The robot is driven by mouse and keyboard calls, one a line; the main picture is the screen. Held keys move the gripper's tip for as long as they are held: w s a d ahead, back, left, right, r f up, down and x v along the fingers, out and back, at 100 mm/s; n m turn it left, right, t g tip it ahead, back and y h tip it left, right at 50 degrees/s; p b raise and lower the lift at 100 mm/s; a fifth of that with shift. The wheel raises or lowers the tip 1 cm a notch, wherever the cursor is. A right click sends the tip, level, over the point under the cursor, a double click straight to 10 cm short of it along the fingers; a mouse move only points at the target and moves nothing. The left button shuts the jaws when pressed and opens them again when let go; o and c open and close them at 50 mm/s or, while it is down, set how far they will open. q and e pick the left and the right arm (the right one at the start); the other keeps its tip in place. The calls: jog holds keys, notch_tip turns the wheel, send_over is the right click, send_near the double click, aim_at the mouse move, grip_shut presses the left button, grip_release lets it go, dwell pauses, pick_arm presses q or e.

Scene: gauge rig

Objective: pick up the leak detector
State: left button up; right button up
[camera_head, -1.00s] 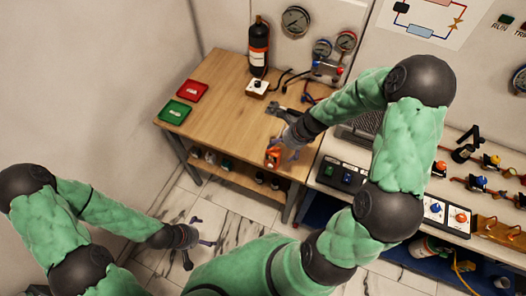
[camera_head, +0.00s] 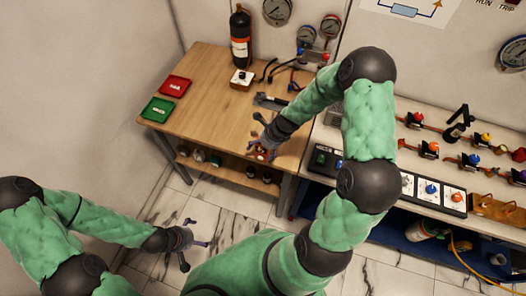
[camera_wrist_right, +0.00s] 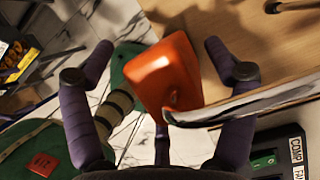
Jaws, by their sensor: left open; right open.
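An orange device, which I take to be the leak detector (camera_head: 261,155), is at the front right edge of the wooden table, partly hidden by my right gripper (camera_head: 259,135). In the right wrist view the orange device (camera_wrist_right: 168,72) stands between the two spread purple fingers of my right gripper (camera_wrist_right: 160,50), with a gap on each side. The right gripper is open and holds nothing. My left gripper (camera_head: 197,247) is open and empty, low over the tiled floor, away from the table.
The wooden table (camera_head: 205,85) carries a red tray (camera_head: 175,86), a green tray (camera_head: 158,110), a black cylinder (camera_head: 240,38) and a small white box with a black knob (camera_head: 241,78). A dark tool lies behind my right gripper. A bench with valves and switches stands at right.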

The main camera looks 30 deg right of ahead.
jog(key=c, duration=1.7)
jog(key=shift+r, duration=0.1)
jog(key=shift+c, duration=0.2)
